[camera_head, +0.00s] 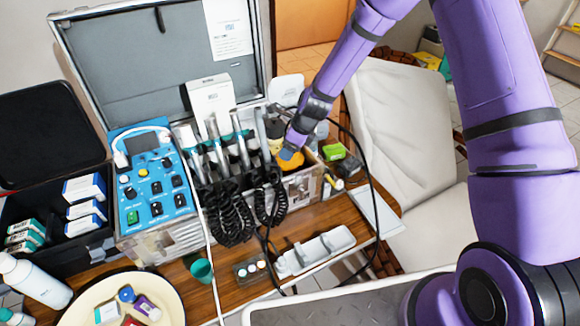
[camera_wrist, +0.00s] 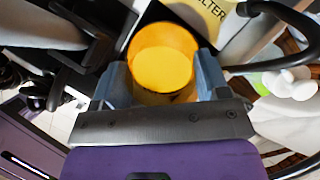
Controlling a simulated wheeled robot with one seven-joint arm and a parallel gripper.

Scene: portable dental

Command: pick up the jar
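The jar (camera_wrist: 163,66) has a round yellow-orange lid that faces the camera in the wrist view. In the head view the orange jar (camera_head: 291,160) sits at the right end of the open case, partly hidden by my gripper. My gripper (camera_wrist: 163,80) has one blue-grey finger on each side of the jar, very near its sides. I cannot tell whether the fingers press on it. In the head view my gripper (camera_head: 292,148) reaches down from above, and its fingertips are hard to make out.
The metal case (camera_head: 305,183) holds a blue control unit (camera_head: 150,185) and several handpieces with black coiled hoses (camera_head: 235,215) left of the jar. A black cable (camera_head: 366,180) loops at its right. A green-labelled item (camera_head: 333,152) lies to the right. A white tray (camera_head: 315,250) stands in front.

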